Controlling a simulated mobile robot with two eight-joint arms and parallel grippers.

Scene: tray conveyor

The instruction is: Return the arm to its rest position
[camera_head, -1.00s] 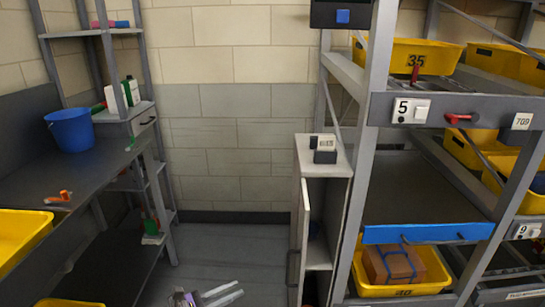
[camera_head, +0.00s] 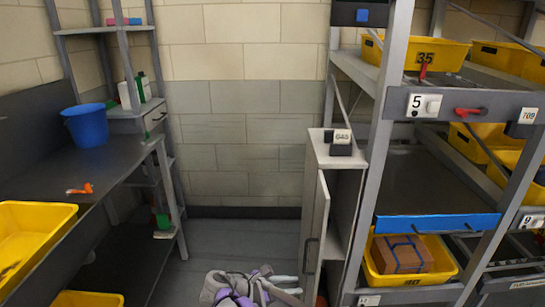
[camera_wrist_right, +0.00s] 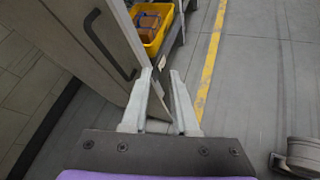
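My right gripper (camera_head: 298,285) shows at the bottom centre of the head view, low over the grey floor beside the narrow cabinet. In the right wrist view its two pale fingers (camera_wrist_right: 161,72) stand apart with nothing held between them. The cabinet's door (camera_wrist_right: 95,45) is close on the left of the fingers there; I cannot tell whether they touch it. My left gripper is not in view.
The narrow cabinet (camera_head: 344,158) has its door (camera_head: 315,235) ajar. The shelf rack (camera_head: 391,130) with yellow trays stands right. A workbench (camera_head: 108,140) with a blue bucket (camera_head: 87,125) stands left. Floor (camera_head: 225,240) between is clear.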

